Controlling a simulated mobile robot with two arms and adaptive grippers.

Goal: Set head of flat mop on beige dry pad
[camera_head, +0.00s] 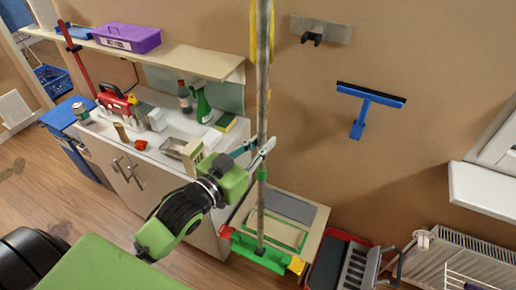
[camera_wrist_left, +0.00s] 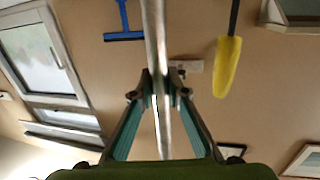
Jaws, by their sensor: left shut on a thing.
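The flat mop's metal pole (camera_head: 263,90) stands nearly upright in the head view. Its green head (camera_head: 258,250) with a yellow end is low, over the near edge of a low bench (camera_head: 312,240). A beige pad with a green border (camera_head: 276,232) lies on the bench just behind the head. A grey pad (camera_head: 292,206) lies behind that. My left gripper (camera_head: 262,155) is shut on the pole, well above the head. In the left wrist view, the pole (camera_wrist_left: 154,40) passes between its fingers (camera_wrist_left: 160,95). Whether the head touches anything is unclear. My right gripper is out of view.
A counter (camera_head: 150,150) with bottles and boxes stands to the left, beneath a shelf holding a purple bin (camera_head: 125,38). A red-rimmed bucket with a wringer (camera_head: 350,262) is right of the bench, near a radiator (camera_head: 455,262). A blue squeegee (camera_head: 368,98) hangs on the wall.

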